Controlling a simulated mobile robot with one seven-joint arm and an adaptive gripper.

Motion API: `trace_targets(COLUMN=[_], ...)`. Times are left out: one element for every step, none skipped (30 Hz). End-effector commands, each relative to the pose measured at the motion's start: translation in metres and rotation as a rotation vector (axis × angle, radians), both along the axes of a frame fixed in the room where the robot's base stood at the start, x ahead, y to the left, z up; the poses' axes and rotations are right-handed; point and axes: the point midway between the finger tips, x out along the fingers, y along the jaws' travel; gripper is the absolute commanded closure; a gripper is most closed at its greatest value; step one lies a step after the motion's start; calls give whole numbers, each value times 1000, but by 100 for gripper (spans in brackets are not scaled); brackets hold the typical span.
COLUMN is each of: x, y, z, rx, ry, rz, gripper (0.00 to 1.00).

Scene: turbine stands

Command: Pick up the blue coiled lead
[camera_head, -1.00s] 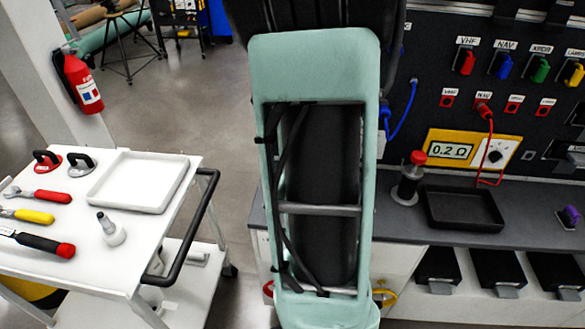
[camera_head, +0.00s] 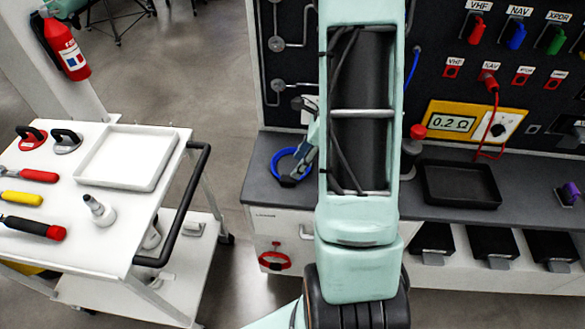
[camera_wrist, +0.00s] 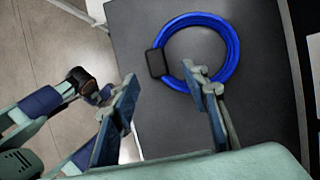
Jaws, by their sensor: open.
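The blue coiled lead (camera_wrist: 233,50) is a ring lying flat on the dark grey counter (camera_wrist: 262,118) in the wrist view, with a black block (camera_wrist: 156,63) on its left side. In the head view the coil (camera_head: 281,156) lies at the counter's left end, partly hidden by my gripper (camera_head: 303,160). In the wrist view my gripper (camera_wrist: 160,84) is open. Its right finger overlaps the lower edge of the ring in the picture; its left finger is to the left of the ring, apart from it. I cannot tell whether the right finger touches the lead.
A black tray (camera_head: 460,184) and a yellow resistance meter (camera_head: 470,122) are on the right of the counter. A white cart (camera_head: 100,230) with tools and a white tray (camera_head: 125,157) stands to the left. Floor shows between cart and counter.

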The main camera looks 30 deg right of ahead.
Motion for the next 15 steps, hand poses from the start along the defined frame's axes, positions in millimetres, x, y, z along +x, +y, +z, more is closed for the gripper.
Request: trace_targets(x=[0, 1, 2, 2, 2, 2, 2, 2, 2, 3, 3, 3, 5, 6, 7], y=[2, 3, 4, 4, 5, 7, 8, 10, 13, 15, 17, 21, 22, 22, 23], z=[-7, -10, -12, -13, -15, -17, -20, -24, -29, -33, -38, -43, -48, -51, -55], rx=[1, 0, -1, -1, -1, 0, 1, 0, 0, 1, 1, 0, 0, -1, -1], ry=[2, 2, 2, 1, 1, 1, 1, 2, 3, 3, 3, 3, 2, 2, 2], rz=[0, 1, 0, 0, 0, 0, 0, 1, 1, 0, 0, 1, 1, 0, 0], gripper=[58, 58, 58, 58, 58, 58, 58, 58, 58, 58, 58, 58, 58, 58, 58])
